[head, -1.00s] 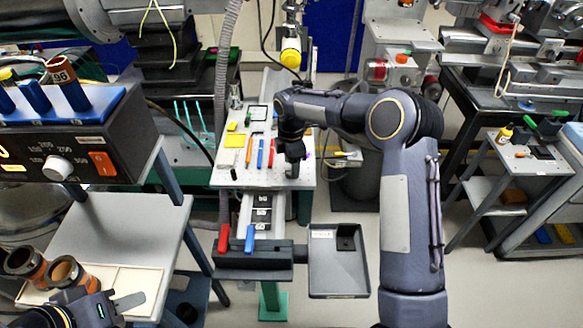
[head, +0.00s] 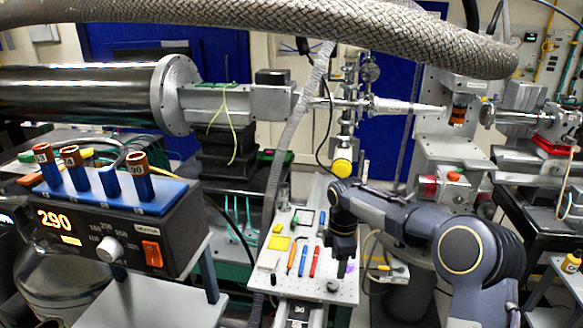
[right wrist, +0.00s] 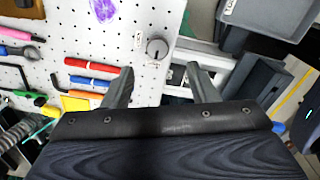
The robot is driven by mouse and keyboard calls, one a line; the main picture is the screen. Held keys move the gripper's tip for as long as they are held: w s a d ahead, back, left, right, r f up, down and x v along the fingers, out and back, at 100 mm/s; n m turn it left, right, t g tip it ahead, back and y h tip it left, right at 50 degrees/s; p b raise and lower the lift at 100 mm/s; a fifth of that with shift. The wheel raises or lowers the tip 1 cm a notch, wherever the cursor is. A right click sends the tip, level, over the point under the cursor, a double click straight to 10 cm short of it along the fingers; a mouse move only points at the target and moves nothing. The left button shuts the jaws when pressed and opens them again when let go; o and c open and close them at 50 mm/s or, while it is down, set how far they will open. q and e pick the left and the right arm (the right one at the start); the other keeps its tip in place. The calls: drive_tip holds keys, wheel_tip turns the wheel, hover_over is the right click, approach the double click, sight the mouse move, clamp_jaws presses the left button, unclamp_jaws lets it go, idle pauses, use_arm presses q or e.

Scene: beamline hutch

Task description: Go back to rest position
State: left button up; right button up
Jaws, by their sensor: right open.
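My right gripper (head: 342,265) hangs from the arm that comes in from the right, above the right part of the white perforated board (head: 275,284). In the right wrist view its two fingers (right wrist: 162,86) stand apart with nothing between them. A small grey round knob-like piece (right wrist: 157,48) lies on the board beyond the fingertips, and I see no contact. My left gripper does not show clearly in any current view.
Pens and tools, including a red pen (head: 315,262), lie on the board left of the gripper. A yellow knob (head: 341,168) stands behind it. The heater box (head: 120,240) reading 290 is at left. A braided hose (head: 330,35) crosses above.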

drive_tip(key=s+d+r+m+t, duration=0.1)
drive_tip(key=s+d+r+m, duration=0.15)
drive_tip(key=s+r, duration=0.2)
drive_tip(key=s+d+r+m+y, duration=0.1)
drive_tip(key=s+r+m, duration=0.2)
drive_tip(key=s, duration=0.3)
drive_tip(key=s+d+r+m+t, duration=0.1)
drive_tip(key=s+d+r+m, duration=0.15)
drive_tip(key=s+r, duration=0.2)
drive_tip(key=s+a+f+m+t+y, duration=0.1)
drive_tip(key=s+f+m, duration=0.1)
drive_tip(key=s+m, duration=0.4)
drive_tip(key=s+a+f+m+t+y, duration=0.1)
drive_tip(key=s+m, duration=0.5)
drive_tip(key=s, duration=0.8)
drive_tip(key=shift+s+a+f+t+y, duration=0.3)
drive_tip(key=shift+f+t, duration=0.4)
drive_tip(key=shift+f, duration=0.15)
